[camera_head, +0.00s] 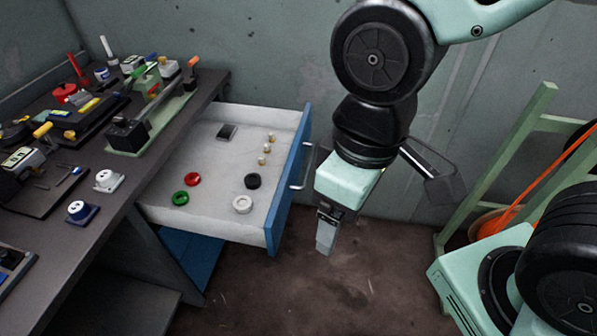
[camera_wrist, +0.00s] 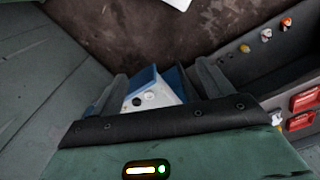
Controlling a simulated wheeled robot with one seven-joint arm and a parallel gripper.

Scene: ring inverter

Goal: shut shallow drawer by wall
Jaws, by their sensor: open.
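The shallow drawer (camera_head: 225,140) is pulled out from under the workbench, toward the right. Its blue front (camera_head: 290,180) carries a pale bar handle (camera_head: 304,167). Red, green, black and white rings lie in it. My gripper (camera_head: 326,245) hangs pointing down, to the right of the drawer front and near its close end, seemingly apart from it. In the wrist view, its two fingers (camera_wrist: 160,84) are spread. A blue and white thing with round spots (camera_wrist: 150,98), likely part of the drawer, shows between them. Contact cannot be told there.
The dark workbench (camera_head: 120,185) holds several tools and small parts at the left. A grey wall (camera_head: 260,50) stands behind the drawer. A pale green frame (camera_head: 490,170) stands at the right. Brown floor (camera_head: 340,290) is clear below the gripper.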

